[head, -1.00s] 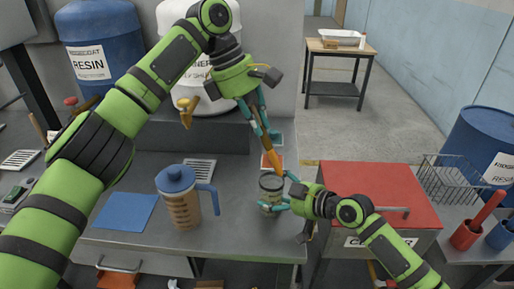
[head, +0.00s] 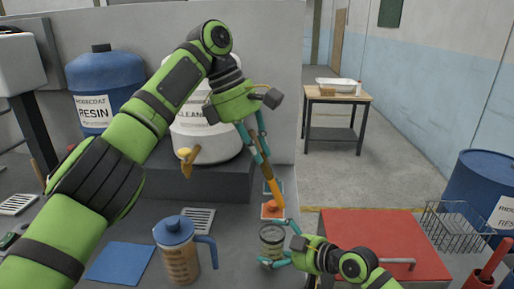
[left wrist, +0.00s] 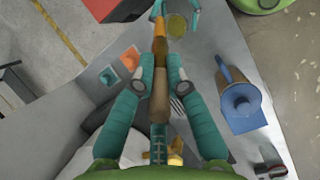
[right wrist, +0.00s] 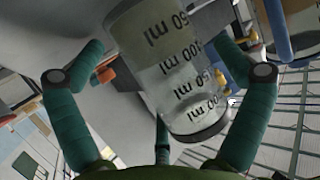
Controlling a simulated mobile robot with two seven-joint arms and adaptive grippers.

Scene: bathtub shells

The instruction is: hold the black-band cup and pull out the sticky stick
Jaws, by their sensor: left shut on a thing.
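The black-band cup (head: 271,242) stands upright on the grey bench, a clear measuring cup with a dark band at its rim. It shows large between my right fingers in the right wrist view (right wrist: 172,70). My right gripper (head: 277,244) has its fingers spread on either side of the cup, with gaps visible. My left gripper (head: 257,150) is shut on the brown handle of the stick (head: 273,187), which hangs tilted, orange end down. In the head view that end shows above the cup's rim. In the left wrist view the stick (left wrist: 159,45) passes beside the cup (left wrist: 178,25).
A blue-lidded jug (head: 178,252) and a blue mat (head: 120,263) lie left of the cup. An orange item on a pale pad (head: 271,209) sits behind it. A red-topped box (head: 375,240) and a wire basket (head: 455,228) are at right.

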